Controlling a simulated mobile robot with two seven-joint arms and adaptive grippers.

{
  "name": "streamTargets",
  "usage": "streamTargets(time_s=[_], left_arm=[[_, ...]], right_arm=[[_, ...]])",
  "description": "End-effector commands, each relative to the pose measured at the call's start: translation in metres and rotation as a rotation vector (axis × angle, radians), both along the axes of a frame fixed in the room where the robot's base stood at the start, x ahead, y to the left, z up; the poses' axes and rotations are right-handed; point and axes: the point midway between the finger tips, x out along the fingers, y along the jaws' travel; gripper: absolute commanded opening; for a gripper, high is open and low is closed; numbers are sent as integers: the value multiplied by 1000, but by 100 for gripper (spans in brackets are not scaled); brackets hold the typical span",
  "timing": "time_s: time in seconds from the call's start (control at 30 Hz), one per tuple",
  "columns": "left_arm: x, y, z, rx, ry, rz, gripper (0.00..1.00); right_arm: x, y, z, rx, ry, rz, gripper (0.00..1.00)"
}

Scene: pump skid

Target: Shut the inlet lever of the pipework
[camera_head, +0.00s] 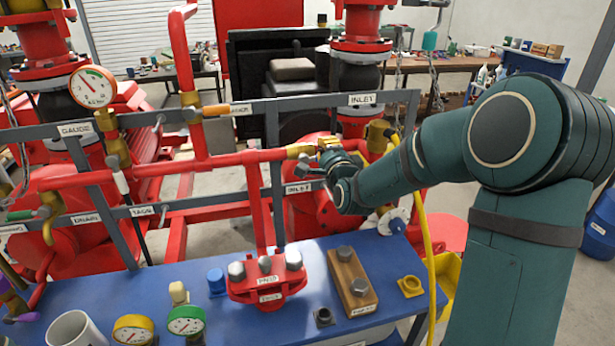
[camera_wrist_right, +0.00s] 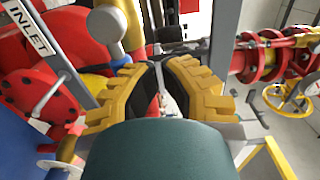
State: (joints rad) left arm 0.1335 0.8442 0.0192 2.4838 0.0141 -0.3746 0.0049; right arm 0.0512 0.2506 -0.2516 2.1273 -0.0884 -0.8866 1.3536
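The pipework is red pipe on a grey frame (camera_head: 240,103). I cannot clearly make out the inlet lever; my right gripper and forearm cover part of that area. My right gripper (camera_head: 309,154) is at the red cross pipe, left of the brass valve. In the wrist view its yellow ribbed fingers (camera_wrist_right: 166,64) curve close together, a pale shape between them; I cannot tell if it is held.
A blue bench (camera_head: 220,317) stands in front with a red flange block (camera_head: 266,282), a wooden block with bolts (camera_head: 351,281), gauges (camera_head: 186,320) and a mug (camera_head: 76,332). A yellow hose (camera_head: 427,250) hangs beside my right arm. Other levers and labels line the frame's left.

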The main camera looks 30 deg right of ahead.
Motion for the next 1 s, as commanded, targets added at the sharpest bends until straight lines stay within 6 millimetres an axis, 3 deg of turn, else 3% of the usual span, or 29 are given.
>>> streamTargets(time_s=[0.27, 1.0], left_arm=[[0, 1, 15, -3, -1, 0, 84], [-1, 1, 15, -3, 0, -1, 84]], right_arm=[[18, -4, 1, -1, 2, 0, 0], [14, -14, -46, 0, 3, 1, 0]])
